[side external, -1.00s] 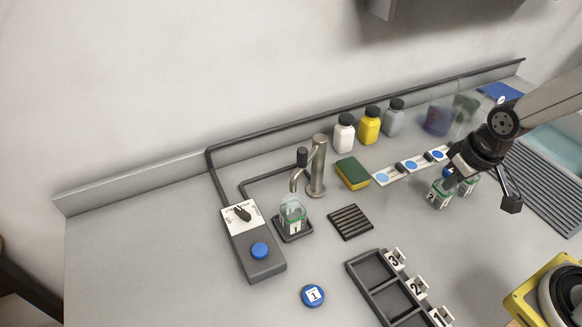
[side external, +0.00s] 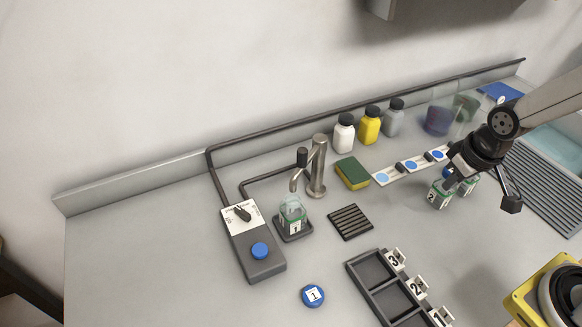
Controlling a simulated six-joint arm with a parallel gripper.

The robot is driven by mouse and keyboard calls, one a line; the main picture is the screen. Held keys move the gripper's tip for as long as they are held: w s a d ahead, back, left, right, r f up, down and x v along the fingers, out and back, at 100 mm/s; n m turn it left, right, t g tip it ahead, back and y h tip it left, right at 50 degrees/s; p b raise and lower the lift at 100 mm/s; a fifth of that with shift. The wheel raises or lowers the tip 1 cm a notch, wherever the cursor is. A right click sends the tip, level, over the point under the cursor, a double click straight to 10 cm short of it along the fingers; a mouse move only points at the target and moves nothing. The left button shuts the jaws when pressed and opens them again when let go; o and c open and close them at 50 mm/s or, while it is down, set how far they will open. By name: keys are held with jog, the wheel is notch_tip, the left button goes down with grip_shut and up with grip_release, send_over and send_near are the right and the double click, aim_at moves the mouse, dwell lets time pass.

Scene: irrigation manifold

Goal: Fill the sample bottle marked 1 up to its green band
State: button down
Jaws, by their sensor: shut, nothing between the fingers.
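Sample bottle 1 (side external: 292,214), clear with a green band and a "1" label, stands upright and open on a small dark tray (side external: 303,236) under the tap's spout (side external: 294,184). Its water level is too small to read against the band. A blue cap marked 1 (side external: 313,295) lies on the counter in front. The control box (side external: 253,243) left of the bottle has a dark dial (side external: 242,213) and a blue button (side external: 260,250). My gripper (side external: 452,182) is shut and empty at the right, close to bottle 2 (side external: 438,195); whether they touch is unclear.
Another bottle (side external: 470,183) is partly hidden behind my gripper. A slatted black mat (side external: 350,222), a sponge (side external: 352,173) and a numbered rack (side external: 372,270) lie right of the tap. White, yellow and grey jars (side external: 369,125) stand behind. The front left counter is clear.

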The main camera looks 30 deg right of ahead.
jog(key=m+t+y, duration=0.2)
jog(key=t+y, duration=0.3)
send_over(255, 248)
jog(key=s, duration=0.2)
jog(key=shift+w+d, duration=0.25)
jog(key=shift+d, duration=0.2)
jog(key=shift+f, duration=0.25)
jog(key=shift+f, duration=4.2)
jog(key=shift+f, duration=1)
